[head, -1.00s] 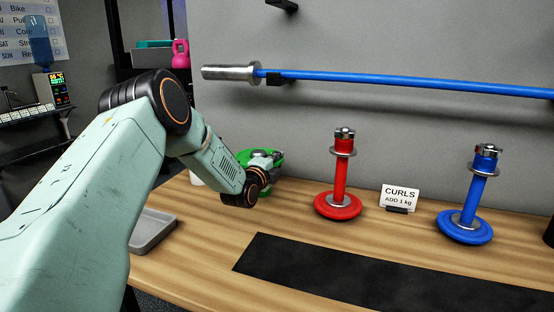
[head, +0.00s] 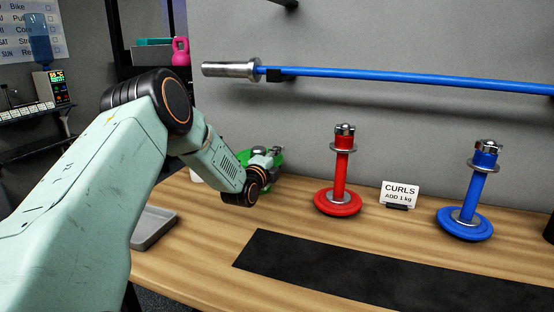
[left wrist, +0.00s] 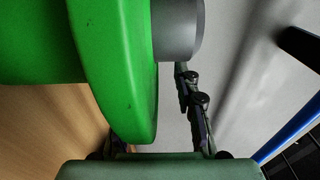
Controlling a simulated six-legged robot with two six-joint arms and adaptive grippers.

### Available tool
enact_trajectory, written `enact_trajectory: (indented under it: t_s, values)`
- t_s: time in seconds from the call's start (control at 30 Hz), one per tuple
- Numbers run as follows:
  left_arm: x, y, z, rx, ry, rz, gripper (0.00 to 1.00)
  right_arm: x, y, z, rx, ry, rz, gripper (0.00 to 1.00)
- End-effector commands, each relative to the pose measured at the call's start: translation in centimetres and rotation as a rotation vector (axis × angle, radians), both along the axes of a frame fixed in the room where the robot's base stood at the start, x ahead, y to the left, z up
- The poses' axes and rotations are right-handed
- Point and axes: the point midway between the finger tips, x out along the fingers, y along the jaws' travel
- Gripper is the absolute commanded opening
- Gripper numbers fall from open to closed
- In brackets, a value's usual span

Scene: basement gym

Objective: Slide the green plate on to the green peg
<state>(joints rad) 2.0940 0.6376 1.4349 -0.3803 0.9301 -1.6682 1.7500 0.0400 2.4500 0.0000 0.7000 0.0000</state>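A green plate (head: 277,160) shows in part behind my left gripper (head: 264,158), at the left back of the wooden bench. In the left wrist view the green plate (left wrist: 118,65) is large and close, with a wide green part to its left and a grey cylinder (left wrist: 178,30) at its right face. One dark finger shows beside the grey cylinder, with a gap between it and the plate's face. I cannot make out a separate green peg. My right gripper is out of view.
A grey tray (head: 152,228) lies at the left. A blue bar (head: 400,81) hangs on the wall. A black mat (head: 380,275) lies bare in front.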

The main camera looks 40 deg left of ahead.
Motion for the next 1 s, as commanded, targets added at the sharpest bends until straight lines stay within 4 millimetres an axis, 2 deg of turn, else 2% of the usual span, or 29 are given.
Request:
enact_trajectory:
  t_s: [0.33,0.47,1.0]
  values:
    - [-0.3,0.0,-0.6,-0.007,0.013,0.0,0.36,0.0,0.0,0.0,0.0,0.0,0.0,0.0]
    - [-1.0,-0.1,-0.5,-0.009,0.011,0.002,0.36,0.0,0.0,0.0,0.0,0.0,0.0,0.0]
    - [-9.0,-2.3,-0.1,-0.011,0.002,0.001,0.36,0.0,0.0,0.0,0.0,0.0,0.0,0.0]
